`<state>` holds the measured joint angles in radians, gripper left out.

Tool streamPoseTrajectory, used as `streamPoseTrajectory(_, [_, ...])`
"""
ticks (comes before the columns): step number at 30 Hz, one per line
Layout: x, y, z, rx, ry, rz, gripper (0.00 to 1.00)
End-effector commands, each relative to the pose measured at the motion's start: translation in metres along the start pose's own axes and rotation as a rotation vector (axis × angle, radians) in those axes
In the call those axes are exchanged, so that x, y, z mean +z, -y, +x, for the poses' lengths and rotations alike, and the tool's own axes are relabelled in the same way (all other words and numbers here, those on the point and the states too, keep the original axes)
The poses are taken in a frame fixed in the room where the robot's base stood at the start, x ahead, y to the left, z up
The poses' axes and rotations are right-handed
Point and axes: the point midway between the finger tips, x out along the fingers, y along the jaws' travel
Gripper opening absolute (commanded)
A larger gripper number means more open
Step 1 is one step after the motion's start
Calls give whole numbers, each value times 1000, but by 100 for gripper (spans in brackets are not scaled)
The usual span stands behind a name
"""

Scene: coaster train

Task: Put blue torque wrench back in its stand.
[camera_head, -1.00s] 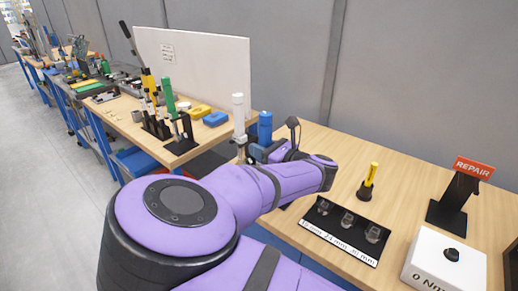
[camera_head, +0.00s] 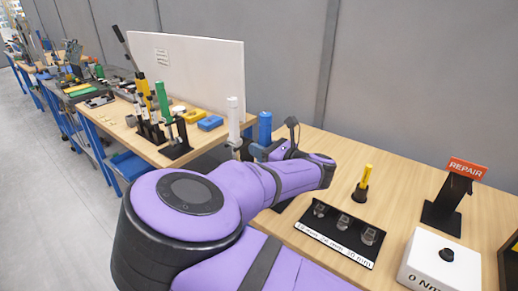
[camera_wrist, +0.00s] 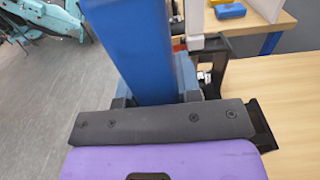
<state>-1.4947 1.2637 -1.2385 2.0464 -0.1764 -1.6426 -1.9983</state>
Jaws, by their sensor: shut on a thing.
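The wrench's lower end is hidden. A black stand (camera_wrist: 222,58) is just right of the blue wrench in the wrist view, with a white-handled tool (camera_head: 233,118) upright at it. I cannot tell whether the blue wrench touches this stand.
Several upright tools with green (camera_head: 163,102) and yellow handles stand in a black rack farther left. Blue (camera_head: 210,123) and yellow blocks lie behind. On the right table are a socket tray (camera_head: 337,232), a yellow-handled tool (camera_head: 366,178), a REPAIR sign (camera_head: 467,168) and a white box (camera_head: 440,262).

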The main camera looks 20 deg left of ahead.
Motion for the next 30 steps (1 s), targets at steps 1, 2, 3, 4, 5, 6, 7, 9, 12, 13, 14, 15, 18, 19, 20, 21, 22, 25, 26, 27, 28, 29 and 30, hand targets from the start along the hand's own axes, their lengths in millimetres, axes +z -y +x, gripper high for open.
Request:
streamPoseTrajectory(1, [1,2,0,0,2,-1,0])
streamPoseTrajectory(2, [1,2,0,0,2,-1,0])
streamPoseTrajectory(3, [1,3,0,0,2,-1,0])
streamPoseTrajectory(4, [1,4,0,0,2,-1,0])
streamPoseTrajectory(5, [1,4,0,0,2,-1,0])
streamPoseTrajectory(6, [1,6,0,0,2,-1,0])
streamPoseTrajectory(7, [1,6,0,-1,2,-1,0])
streamPoseTrajectory(9, [1,8,0,-1,2,-1,0])
streamPoseTrajectory(12, [1,10,0,-1,2,-1,0])
streamPoseTrajectory(13, [1,11,0,-1,2,-1,0])
streamPoseTrajectory(14, [1,12,0,-1,2,-1,0])
streamPoseTrajectory(15, [1,12,0,-1,2,-1,0])
streamPoseTrajectory(18, [1,15,0,-1,2,-1,0])
streamPoseTrajectory(19, [1,15,0,0,2,-1,0])
streamPoseTrajectory(20, [1,16,0,0,2,-1,0])
streamPoseTrajectory(21, [1,17,0,0,2,-1,0])
streamPoseTrajectory(22, [1,17,0,0,2,-1,0])
streamPoseTrajectory(25, [1,20,0,0,2,-1,0])
streamPoseTrajectory(26, [1,20,0,0,2,-1,0])
streamPoseTrajectory(27, [1,21,0,0,2,-1,0])
streamPoseTrajectory(28, [1,22,0,0,2,-1,0])
streamPoseTrajectory(29, [1,23,0,-1,2,-1,0])
streamPoseTrajectory(30, [1,24,0,-1,2,-1,0])
